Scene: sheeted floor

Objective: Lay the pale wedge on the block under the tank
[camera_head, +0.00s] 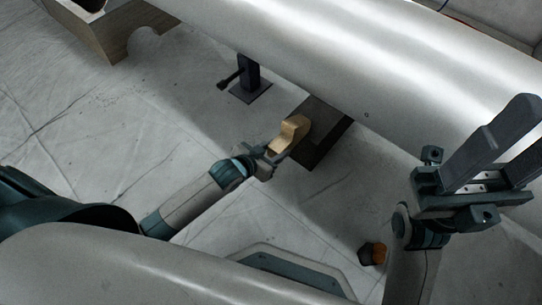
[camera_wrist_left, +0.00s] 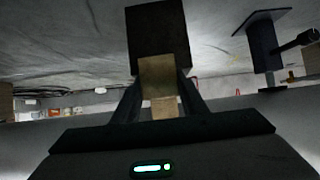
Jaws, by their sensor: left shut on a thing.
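The pale wedge (camera_head: 291,132) is a tan wooden piece held between the fingers of my left gripper (camera_head: 273,153). It also shows between the fingers in the left wrist view (camera_wrist_left: 158,78). The dark block (camera_head: 325,128) lies on the floor partly under the silver tank (camera_head: 330,45). In the head view the wedge overlaps the block's left edge; I cannot tell whether they touch. The block also shows just past the wedge in the left wrist view (camera_wrist_left: 157,30). My right gripper (camera_head: 512,140) is raised at the right, its fingers apart, with nothing seen between them.
A black stand (camera_head: 249,80) with a side handle is on the floor left of the block. A wooden cradle (camera_head: 98,32) is at the upper left. A dark brush-like object with an orange part (camera_head: 374,254) lies at the lower right.

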